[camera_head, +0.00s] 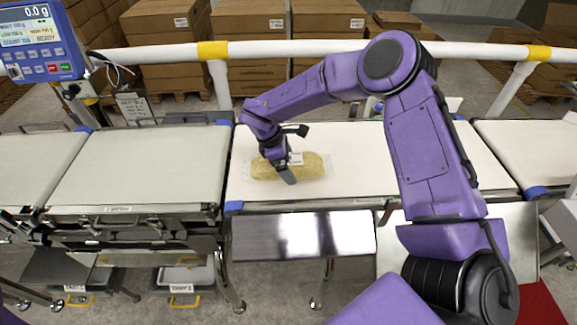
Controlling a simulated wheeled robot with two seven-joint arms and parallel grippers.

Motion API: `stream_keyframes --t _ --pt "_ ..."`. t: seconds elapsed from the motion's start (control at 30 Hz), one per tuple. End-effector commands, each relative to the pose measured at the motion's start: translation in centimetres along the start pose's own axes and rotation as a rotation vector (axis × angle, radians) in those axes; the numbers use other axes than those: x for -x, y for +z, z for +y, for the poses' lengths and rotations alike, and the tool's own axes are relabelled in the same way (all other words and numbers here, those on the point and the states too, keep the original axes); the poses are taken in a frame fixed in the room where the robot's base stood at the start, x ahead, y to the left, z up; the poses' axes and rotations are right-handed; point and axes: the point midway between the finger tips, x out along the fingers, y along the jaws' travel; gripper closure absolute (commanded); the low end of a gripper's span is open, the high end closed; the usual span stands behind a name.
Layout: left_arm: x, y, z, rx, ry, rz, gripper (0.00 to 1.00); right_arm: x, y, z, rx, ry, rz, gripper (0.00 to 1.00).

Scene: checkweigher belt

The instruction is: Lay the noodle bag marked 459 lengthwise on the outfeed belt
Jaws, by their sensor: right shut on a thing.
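A clear noodle bag (315,166) with yellow noodles and a small white label lies on the left part of a long white belt (365,150). Its long side runs left to right, along the belt. The label is too small to read, so I cannot confirm the number 459. My right gripper (286,172) reaches down over the bag's middle and is shut on it, with a grey finger in front of the near side. The bag appears to be at belt level; I cannot tell whether it fully rests there. My left gripper is out of view.
Another white belt (145,165) adjoins on the left, and one more lies at the right (530,150). A blue scale display (40,40) reads 0.0 g. A white rail (330,47) runs behind, before stacked cartons. A steel plate (300,236) sits below the belt's front edge.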

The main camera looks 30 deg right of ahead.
Motion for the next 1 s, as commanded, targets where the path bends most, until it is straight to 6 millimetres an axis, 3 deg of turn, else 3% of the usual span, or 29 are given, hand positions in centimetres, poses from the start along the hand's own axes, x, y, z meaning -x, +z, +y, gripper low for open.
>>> stream_keyframes --t 0.2,0.53,0.57,0.87,1.0 --pt "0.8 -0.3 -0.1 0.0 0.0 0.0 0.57 -2.7 -1.1 0.1 -0.001 -0.001 -0.002 0.58" --pt "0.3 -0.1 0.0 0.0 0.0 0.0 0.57 -3.2 -1.3 0.1 -0.002 -0.001 0.0 0.58" --pt "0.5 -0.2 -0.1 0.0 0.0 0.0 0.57 -3.1 -1.2 0.0 -0.002 -0.001 -0.001 0.0" --pt "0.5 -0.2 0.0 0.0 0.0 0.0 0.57 -2.5 -1.2 0.1 -0.002 0.001 0.0 0.0" --pt "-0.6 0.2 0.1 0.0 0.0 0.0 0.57 0.2 -1.3 0.1 -0.002 0.004 0.002 0.0"
